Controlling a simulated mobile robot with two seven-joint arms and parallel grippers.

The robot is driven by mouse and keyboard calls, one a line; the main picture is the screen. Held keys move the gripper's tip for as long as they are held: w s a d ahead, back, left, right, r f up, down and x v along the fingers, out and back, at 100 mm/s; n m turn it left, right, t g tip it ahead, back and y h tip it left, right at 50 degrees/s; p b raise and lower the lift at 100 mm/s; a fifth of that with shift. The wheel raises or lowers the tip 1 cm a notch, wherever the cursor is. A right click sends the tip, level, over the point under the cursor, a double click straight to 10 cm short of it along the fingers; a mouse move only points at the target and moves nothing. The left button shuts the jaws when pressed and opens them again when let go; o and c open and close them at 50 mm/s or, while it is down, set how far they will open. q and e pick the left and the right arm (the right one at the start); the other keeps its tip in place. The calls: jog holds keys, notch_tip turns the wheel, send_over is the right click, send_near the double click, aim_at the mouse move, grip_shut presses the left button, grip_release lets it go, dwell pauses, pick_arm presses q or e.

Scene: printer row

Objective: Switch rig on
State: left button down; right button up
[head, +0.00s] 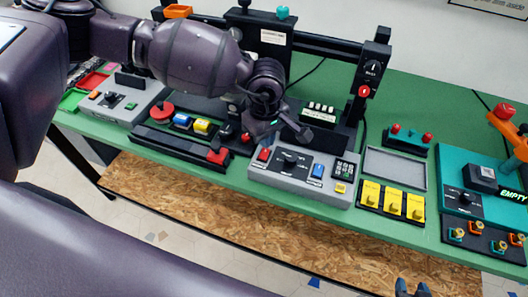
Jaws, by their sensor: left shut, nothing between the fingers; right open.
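A black gantry-framed machine, perhaps the rig, stands at the centre back. Its right post carries a dial (373,68) and a red switch (364,91). In front of it is a grey control box (259,174) with a red button (264,154), a black knob (290,158), a blue switch (318,171), a keypad (345,169) and a yellow button (340,188). My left gripper (299,132) is shut and empty, just above and behind this box; contact cannot be told.
On the green table (401,232), a second grey box (119,110) stands left. A black bar with a red block (217,156) lies at the front. Yellow switches (393,202), an empty grey tray (396,168) and a teal unit (462,180) stand right.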

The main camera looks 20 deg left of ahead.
aim_at(264, 154)
pick_arm(q)
jog(key=shift+f, duration=0.35)
dwell(0.6)
jog(key=shift+f+b, duration=0.15)
jog(key=shift+b, duration=0.15)
jog(key=shift+f, duration=0.2)
jog(key=shift+f+b, duration=0.35)
jog(key=shift+f, duration=0.1)
